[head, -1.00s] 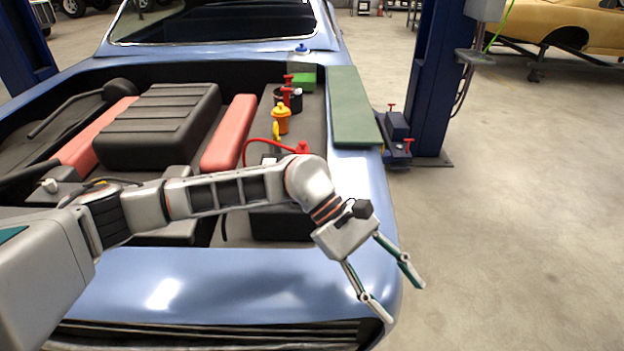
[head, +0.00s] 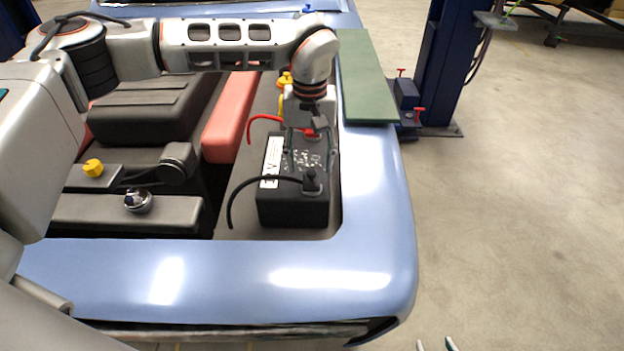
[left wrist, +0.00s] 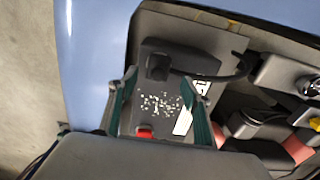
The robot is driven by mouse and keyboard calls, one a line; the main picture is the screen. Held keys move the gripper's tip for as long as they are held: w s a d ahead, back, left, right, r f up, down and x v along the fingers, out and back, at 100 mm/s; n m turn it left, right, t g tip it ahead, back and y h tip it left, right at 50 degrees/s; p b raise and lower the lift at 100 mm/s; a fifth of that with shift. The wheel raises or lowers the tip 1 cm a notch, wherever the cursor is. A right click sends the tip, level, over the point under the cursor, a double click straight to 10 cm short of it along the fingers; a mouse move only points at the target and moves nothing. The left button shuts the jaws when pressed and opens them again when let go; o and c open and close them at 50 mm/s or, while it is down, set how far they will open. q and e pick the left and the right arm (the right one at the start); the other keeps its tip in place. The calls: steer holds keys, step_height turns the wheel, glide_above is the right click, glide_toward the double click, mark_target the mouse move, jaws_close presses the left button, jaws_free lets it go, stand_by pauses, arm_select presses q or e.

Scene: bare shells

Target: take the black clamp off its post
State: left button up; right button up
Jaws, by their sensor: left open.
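The black clamp (head: 311,182) sits on a post at the near right of a black battery (head: 285,213), with a black cable running left from it. In the left wrist view the black clamp (left wrist: 158,66) shows just beyond the fingertips. My left gripper (head: 311,158) points down over the battery, its fingers apart and empty, a little beyond the clamp in the head view. The clamp's post is mostly hidden under it. My right gripper (head: 436,344) shows only its two separated fingertips at the bottom edge.
A red clamp (head: 312,132) with a red cable is on the battery's far side, close to my left gripper; it also shows in the left wrist view (left wrist: 145,132). The blue car body (head: 375,225) rims the bay. A green board (head: 366,85) lies on the right fender.

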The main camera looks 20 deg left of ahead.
mark_target(312, 172)
arm_select(q)
steer(key=shift+d+f, duration=0.15)
steer(key=shift+f, duration=2.1)
steer(key=c, duration=1.2)
steer(key=shift+r, duration=0.15)
